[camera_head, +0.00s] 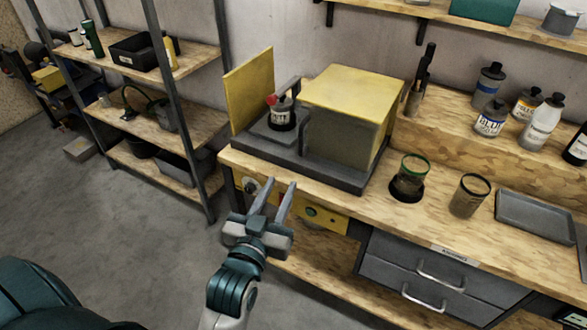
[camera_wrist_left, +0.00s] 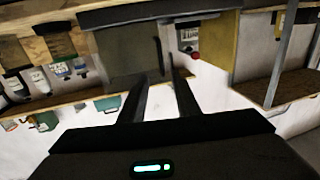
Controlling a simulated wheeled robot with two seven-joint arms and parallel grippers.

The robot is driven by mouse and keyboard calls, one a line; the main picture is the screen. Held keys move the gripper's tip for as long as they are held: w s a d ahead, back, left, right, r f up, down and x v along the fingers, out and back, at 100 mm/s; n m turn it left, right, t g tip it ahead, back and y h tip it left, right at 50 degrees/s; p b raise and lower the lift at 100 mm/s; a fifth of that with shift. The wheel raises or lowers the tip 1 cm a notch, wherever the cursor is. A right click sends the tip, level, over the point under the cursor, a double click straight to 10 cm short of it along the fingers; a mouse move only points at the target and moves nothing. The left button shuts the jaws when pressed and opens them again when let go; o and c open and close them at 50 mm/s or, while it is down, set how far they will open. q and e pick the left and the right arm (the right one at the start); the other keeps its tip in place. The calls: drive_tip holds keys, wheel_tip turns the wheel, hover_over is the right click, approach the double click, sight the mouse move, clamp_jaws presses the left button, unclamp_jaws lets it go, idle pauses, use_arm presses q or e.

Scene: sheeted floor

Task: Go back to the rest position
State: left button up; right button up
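My left gripper (camera_head: 274,203) is in front of the workbench, over the floor side of its front edge, below the yellow box-shaped machine. Its two fingers are parted with nothing between them. In the left wrist view the two fingers (camera_wrist_left: 160,95) also stand apart and empty, with the machine and bench behind them. My right gripper is not in view. A teal rounded part of my own body shows at the lower left of the head view.
The wooden workbench (camera_head: 440,225) bears the yellow machine (camera_head: 352,95) with its open door (camera_head: 250,88), two cups (camera_head: 410,177), a grey tray (camera_head: 540,215) and several bottles (camera_head: 490,118). A shelf rack (camera_head: 150,115) stands left. Grey floor (camera_head: 130,230) is clear.

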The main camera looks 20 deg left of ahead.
use_arm(q)
drive_tip(key=w+d+f+m+g+h, duration=0.1)
drive_tip(key=d+f+g, duration=0.1)
drive_tip(key=f, duration=0.9)
drive_tip(key=w+d+f+m+g+h, duration=0.1)
drive_tip(key=d+f+g, duration=0.15)
drive_tip(key=f, duration=0.85)
drive_tip(key=s+d+f+g, duration=0.1)
drive_tip(key=s+f, duration=0.2)
drive_tip(key=f, duration=0.5)
drive_tip(key=s+d+f+g+h, duration=0.1)
drive_tip(key=s+f+g, duration=0.15)
drive_tip(key=f, duration=0.55)
drive_tip(key=s+d+f, duration=0.1)
drive_tip(key=s+f, duration=0.2)
drive_tip(key=f, duration=0.6)
drive_tip(key=s+a+f+m+g, duration=0.15)
drive_tip(key=s+f+g, duration=0.25)
drive_tip(key=s+f, duration=1.1)
drive_tip(key=s+a+f+g, duration=0.2)
drive_tip(key=s+a+f, duration=0.2)
drive_tip(key=s, duration=0.7)
drive_tip(key=s+a+f+g+b, duration=0.1)
drive_tip(key=s+a+f+g, duration=0.1)
drive_tip(key=s+f, duration=0.4)
drive_tip(key=s+a, duration=0.1)
drive_tip(key=s, duration=0.4)
drive_tip(key=shift+s+a+g+y, duration=0.15)
drive_tip(key=shift+a+g+y, duration=0.2)
drive_tip(key=shift+g+y, duration=0.05)
